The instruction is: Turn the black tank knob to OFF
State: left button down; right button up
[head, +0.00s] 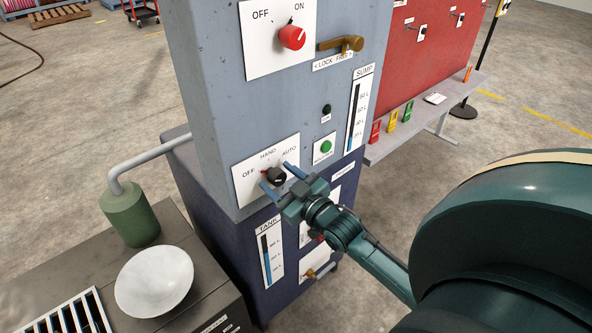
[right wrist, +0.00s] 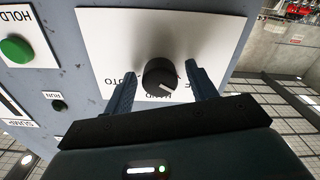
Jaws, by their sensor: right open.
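The black knob (head: 278,176) sits on a white plate marked OFF, HAND and AUTO on the grey cabinet, above the TANK gauge (head: 270,252). It also shows in the right wrist view (right wrist: 160,76), where the plate appears upside down. There its light pointer mark aims down and right, between HAND and the OFF side. My right gripper (head: 277,178) is open, with its blue fingers on either side of the knob. In the right wrist view the gripper (right wrist: 160,74) shows gaps between fingers and knob. My left gripper is not in view.
Above are a red knob (head: 292,37) marked OFF and ON and a brass lever (head: 341,44). A green button (head: 326,147) and the SUMP gauge (head: 359,108) are right of the black knob. A white bowl (head: 155,281) and green canister (head: 130,213) stand lower left.

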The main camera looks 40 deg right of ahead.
jog(key=s+d+b, duration=0.1)
jog(key=s, duration=1.1)
jog(key=shift+s+b, duration=0.3)
jog(key=shift+b, duration=0.05)
